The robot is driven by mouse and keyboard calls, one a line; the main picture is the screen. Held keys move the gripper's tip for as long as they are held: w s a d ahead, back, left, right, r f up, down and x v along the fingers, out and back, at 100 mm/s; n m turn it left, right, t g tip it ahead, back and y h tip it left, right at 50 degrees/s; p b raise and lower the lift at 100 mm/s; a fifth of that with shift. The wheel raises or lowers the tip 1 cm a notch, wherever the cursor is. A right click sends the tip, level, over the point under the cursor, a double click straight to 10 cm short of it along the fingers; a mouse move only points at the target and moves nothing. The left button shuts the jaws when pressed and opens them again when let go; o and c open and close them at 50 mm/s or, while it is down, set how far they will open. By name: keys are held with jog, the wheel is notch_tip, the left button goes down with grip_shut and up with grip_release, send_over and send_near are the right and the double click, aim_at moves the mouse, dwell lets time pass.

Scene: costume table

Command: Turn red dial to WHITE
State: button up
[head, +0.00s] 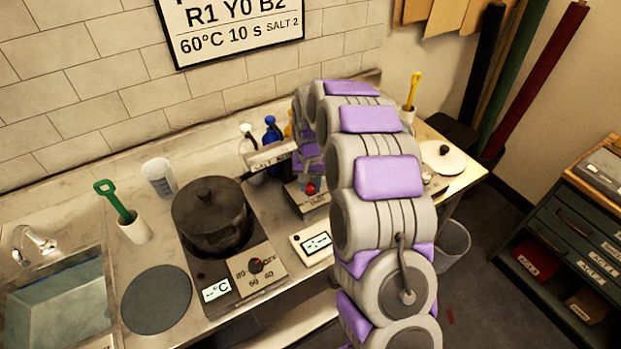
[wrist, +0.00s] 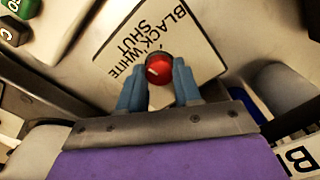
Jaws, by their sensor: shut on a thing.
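The red dial (wrist: 159,68) sits on a pale panel (wrist: 205,62) printed with the words BLACK, WHITE and SHUT. In the head view the red dial (head: 310,188) shows just left of my arm, and my fingers there are hard to make out.
A black pot (head: 211,215) stands on a hotplate with its own red knob (head: 256,265), left of my arm. Spray bottles (head: 271,131) stand behind, near a SALT label. A sink (head: 55,290) is far left.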

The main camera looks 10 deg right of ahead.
aim_at(310, 186)
jog(key=n+p, duration=0.2)
jog(key=n, duration=0.1)
jog(key=shift+r+p, duration=0.15)
jog(key=shift+p, duration=0.15)
jog(key=shift+n+p, duration=0.75)
jog(key=shift+n, duration=0.65)
jog(key=o, duration=1)
jog(key=shift+o, duration=0.2)
notch_tip(310, 186, up, 17)
jog(key=p, duration=0.2)
